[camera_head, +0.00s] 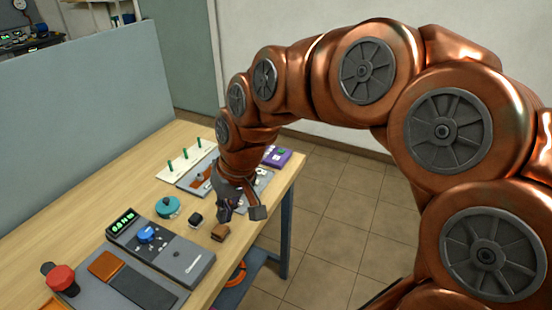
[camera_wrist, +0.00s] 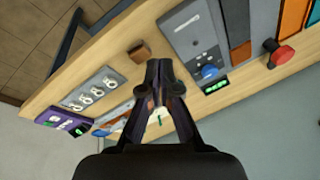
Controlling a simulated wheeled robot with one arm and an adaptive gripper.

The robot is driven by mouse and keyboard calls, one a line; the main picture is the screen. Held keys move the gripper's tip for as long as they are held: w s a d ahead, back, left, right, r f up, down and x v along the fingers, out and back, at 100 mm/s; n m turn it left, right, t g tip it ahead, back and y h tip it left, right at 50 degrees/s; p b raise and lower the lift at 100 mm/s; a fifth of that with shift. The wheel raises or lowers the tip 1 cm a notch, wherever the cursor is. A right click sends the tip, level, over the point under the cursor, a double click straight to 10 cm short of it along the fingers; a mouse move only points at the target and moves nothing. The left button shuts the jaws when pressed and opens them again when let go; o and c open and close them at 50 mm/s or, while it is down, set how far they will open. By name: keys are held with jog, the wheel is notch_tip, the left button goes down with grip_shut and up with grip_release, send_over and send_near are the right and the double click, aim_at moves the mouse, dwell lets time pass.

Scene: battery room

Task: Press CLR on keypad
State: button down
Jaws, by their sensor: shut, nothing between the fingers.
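My gripper (camera_wrist: 160,70) is shut and empty, with its fingertips together in the wrist view. In the head view my gripper (camera_head: 228,212) hangs over the right part of the wooden workbench, near its front edge. I cannot make out a key labelled CLR in either view. A purple device (camera_head: 277,155) with a small green part lies at the far right end of the bench. It also shows at the left in the wrist view (camera_wrist: 62,122), with a white face. I cannot tell if it is the keypad. My arm hides part of the bench.
A grey meter with a blue knob (camera_head: 149,233) and green display stands left of my gripper. A teal round object (camera_head: 167,207), a black cube (camera_head: 196,219), a brown block (camera_head: 220,232) and a red button (camera_head: 61,279) also lie on the bench (camera_head: 125,195). A blue-grey partition (camera_head: 80,110) rises behind.

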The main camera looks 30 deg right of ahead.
jog(key=w+d+r+m+t+y, duration=0.1)
jog(key=w+d+m+t, duration=0.3)
jog(key=w, duration=0.9)
jog(key=m+t+h+b, duration=0.1)
jog(key=m+t+h, duration=0.1)
jog(key=m+t, duration=0.15)
send_over(278, 158)
notch_tip(278, 158, down, 4)
jog(key=shift+f, duration=0.25)
jog(key=shift+f, duration=0.15)
notch_tip(278, 158, down, 8)
jog(key=shift+r+b, duration=0.1)
jog(key=shift+b, duration=1.15)
jog(key=shift+f, duration=0.35)
jog(key=shift+f+b, duration=0.1)
jog(key=shift+b, duration=0.2)
